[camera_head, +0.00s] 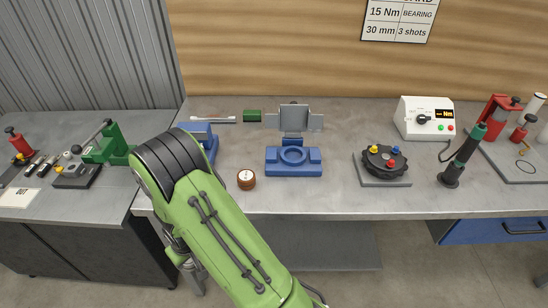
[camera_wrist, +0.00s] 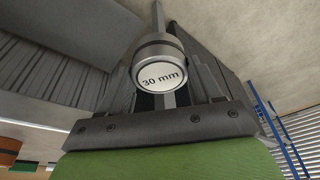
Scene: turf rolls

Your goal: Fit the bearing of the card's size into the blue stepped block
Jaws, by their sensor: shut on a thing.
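The card (camera_head: 400,20) on the back wall reads 15 Nm, BEARING, 30 mm and 3 shots. The blue stepped block (camera_head: 293,168) sits on the middle bench with a round seat on top. A grey upright plate stands behind it. In the wrist view, my gripper (camera_wrist: 168,98) is shut on a grey round piece (camera_wrist: 158,62) with a white face marked 30 mm. A grey rod runs up from this piece. I cannot tell whether the piece itself is the bearing. In the head view, my green arm hides the gripper and the held piece.
A brown round pot (camera_head: 246,180) stands left of the block, and a blue object (camera_head: 202,139) is partly behind my arm. A dark round fixture (camera_head: 384,160), a black-and-green tool (camera_head: 463,155) and a white meter box (camera_head: 426,119) stand to the right. The bench front between pot and block is clear.

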